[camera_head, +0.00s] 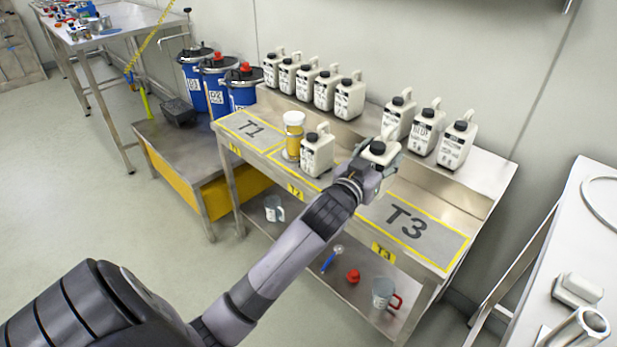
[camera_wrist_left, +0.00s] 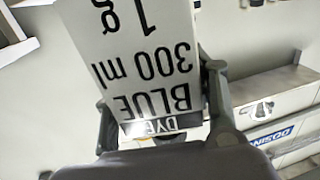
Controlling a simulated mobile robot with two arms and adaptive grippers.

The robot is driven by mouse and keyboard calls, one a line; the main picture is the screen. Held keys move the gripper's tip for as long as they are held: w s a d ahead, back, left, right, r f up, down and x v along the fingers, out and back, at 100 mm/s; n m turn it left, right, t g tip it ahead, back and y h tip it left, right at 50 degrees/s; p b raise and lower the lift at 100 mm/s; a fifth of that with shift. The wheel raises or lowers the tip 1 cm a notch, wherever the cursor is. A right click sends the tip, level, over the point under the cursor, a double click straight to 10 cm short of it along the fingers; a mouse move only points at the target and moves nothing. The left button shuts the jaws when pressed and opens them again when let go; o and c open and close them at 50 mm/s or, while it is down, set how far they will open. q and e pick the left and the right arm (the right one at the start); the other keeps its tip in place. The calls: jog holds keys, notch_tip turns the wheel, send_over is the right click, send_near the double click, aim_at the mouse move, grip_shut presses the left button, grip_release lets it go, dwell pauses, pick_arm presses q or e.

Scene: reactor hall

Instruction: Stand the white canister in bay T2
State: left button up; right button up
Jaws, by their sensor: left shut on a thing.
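My left gripper (camera_head: 378,168) is shut on a white canister (camera_head: 380,152) with a black cap, over the boundary of T2 and T3. In the left wrist view the held canister (camera_wrist_left: 140,50) shows a label reading BLUE, 300 ml, upside down in the picture, between the fingers (camera_wrist_left: 165,100). I cannot tell if its base touches the bench. The bay T2 tag (camera_head: 295,191) is on the bench's front edge. Another white canister (camera_head: 317,153) stands behind that tag, beside a yellow cylinder with a white top (camera_head: 293,137). My arm hides part of T2. My right gripper is not in view.
Bay T3 (camera_head: 425,228) looks clear; bay T1 (camera_head: 250,127) is clear at left. Several white canisters (camera_head: 349,96) stand on the raised back shelf, with three more (camera_head: 457,142) to the right. Blue drums (camera_head: 243,88) stand at left. A mug (camera_head: 384,294) is on the lower shelf.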

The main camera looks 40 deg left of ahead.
pick_arm(q)
jog(key=w+a+r+n+y+b, duration=0.1)
jog(key=w+a+r+y+b, duration=0.2)
jog(key=a, duration=0.4)
jog(key=w+a+r+n+y+b, duration=0.1)
jog(key=w+a+r+n+b, duration=0.1)
jog(key=w+a+r, duration=0.45)
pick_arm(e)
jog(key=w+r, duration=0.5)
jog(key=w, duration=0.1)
pick_arm(q)
jog(key=shift+g, duration=0.4)
jog(key=f+b, duration=0.1)
jog(key=f, duration=0.5)
jog(key=s+f+b, duration=0.1)
jog(key=f+b, duration=0.1)
jog(key=f, duration=0.5)
jog(key=s+a+f+b, duration=0.1)
jog(key=f+b, duration=0.1)
jog(key=f, duration=0.5)
jog(key=shift+s+a+f, duration=0.1)
jog(key=shift+f, duration=0.2)
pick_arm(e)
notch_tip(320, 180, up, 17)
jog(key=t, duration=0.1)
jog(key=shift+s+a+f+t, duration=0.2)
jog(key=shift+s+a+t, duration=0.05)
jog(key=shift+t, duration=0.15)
